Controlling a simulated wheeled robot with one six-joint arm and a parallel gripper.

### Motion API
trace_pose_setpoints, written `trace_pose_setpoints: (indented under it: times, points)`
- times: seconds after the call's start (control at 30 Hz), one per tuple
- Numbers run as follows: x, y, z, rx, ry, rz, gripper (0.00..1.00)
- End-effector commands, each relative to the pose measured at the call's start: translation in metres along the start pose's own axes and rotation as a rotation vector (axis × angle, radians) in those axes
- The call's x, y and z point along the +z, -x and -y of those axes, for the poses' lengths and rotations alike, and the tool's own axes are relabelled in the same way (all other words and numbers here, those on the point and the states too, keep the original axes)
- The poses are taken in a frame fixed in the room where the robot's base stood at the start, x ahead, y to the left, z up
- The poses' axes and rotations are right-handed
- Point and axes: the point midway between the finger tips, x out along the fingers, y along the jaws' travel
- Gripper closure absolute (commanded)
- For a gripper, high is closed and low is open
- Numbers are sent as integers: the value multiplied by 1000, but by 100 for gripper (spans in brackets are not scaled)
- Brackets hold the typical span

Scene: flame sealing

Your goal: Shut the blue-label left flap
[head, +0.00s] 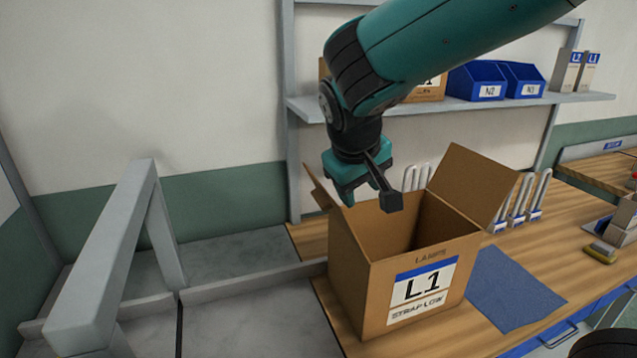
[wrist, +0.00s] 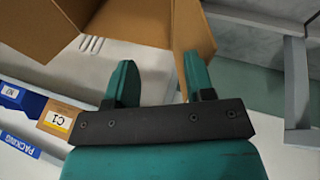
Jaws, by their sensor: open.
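An open cardboard box (head: 350,285) marked L1, with a blue-and-white label (head: 422,288), stands on the wooden bench. Its left flap (head: 316,188) stands up and leans outward, partly hidden by my gripper. Its right flap (head: 470,185) is raised and leans outward to the right. My gripper (head: 347,193) is open and empty above the box's left side, close to the left flap. In the wrist view the two fingers of my gripper (wrist: 160,78) are apart, with cardboard of the box (wrist: 130,22) beyond them. I cannot tell whether a finger touches the flap.
A blue mat (head: 515,288) lies right of the box, with white looped items (head: 540,195) behind it. A shelf (head: 430,108) with blue bins (head: 478,80) is at the back. A grey metal frame (head: 110,245) stands left; the space between it and the box is fairly clear.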

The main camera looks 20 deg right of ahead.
Motion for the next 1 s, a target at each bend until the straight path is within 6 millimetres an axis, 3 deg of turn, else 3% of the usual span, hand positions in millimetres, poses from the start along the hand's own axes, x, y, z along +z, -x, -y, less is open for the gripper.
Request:
trace_pose_setpoints:
  times: [0.03,0.2,0.3,0.4,0.57,1.0]
  points:
    - [-18,17,9,27,9,-16,51]
    - [-58,72,43,104,-18,-51,51]
    - [-66,97,60,120,-46,-58,51]
    - [-68,106,68,126,-63,-59,51]
    - [-68,93,67,132,-71,-56,51]
    - [-73,-2,53,130,-71,-53,51]
